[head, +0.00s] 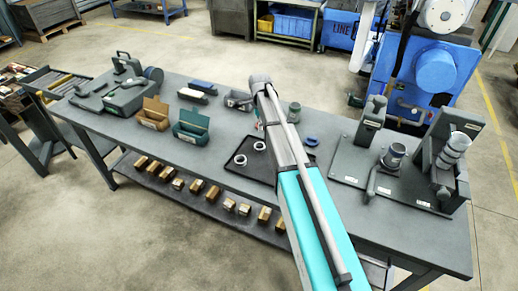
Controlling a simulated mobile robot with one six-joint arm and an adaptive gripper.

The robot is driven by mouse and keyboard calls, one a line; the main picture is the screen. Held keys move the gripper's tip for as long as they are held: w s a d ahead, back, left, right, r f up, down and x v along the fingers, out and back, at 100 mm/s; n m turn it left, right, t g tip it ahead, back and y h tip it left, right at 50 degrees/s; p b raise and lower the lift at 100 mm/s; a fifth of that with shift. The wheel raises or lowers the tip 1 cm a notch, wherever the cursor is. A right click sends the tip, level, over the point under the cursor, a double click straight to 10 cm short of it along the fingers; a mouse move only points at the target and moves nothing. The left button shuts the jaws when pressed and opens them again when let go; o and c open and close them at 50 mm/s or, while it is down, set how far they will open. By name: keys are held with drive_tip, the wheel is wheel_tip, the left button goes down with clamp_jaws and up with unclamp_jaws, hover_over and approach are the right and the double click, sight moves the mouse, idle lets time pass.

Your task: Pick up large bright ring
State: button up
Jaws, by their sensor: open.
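Two bright, pale rings lie flat and apart on a dark tray (262,174) in the middle of the bench. The left ring (239,160) looks slightly larger than the right ring (259,146), but they are too small here to be sure which is the large one. My arm reaches over the tray's right part and hides some of it. The arm's far end is bent above the back of the bench, beyond the rings.
The grey bench (215,165) holds a brown bin (153,120) and a green bin (190,130) left of the tray. A grey fixture plate (350,170) with upright posts stands right. A small blue ring-like part (312,141) lies near the tray.

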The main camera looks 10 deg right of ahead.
idle(0.4)
drive_tip(key=b, duration=0.9)
approach(260, 146)
drive_tip(key=s+f, duration=0.2)
drive_tip(key=shift+s+a+f, duration=0.25)
drive_tip(key=shift+s+a, duration=0.05)
drive_tip(key=shift+a, duration=0.05)
drive_tip(key=shift+f, duration=0.15)
drive_tip(key=f+b, duration=0.5)
drive_tip(key=shift+w, duration=0.2)
drive_tip(key=shift+r, duration=0.1)
idle(0.5)
drive_tip(key=c, duration=1.1)
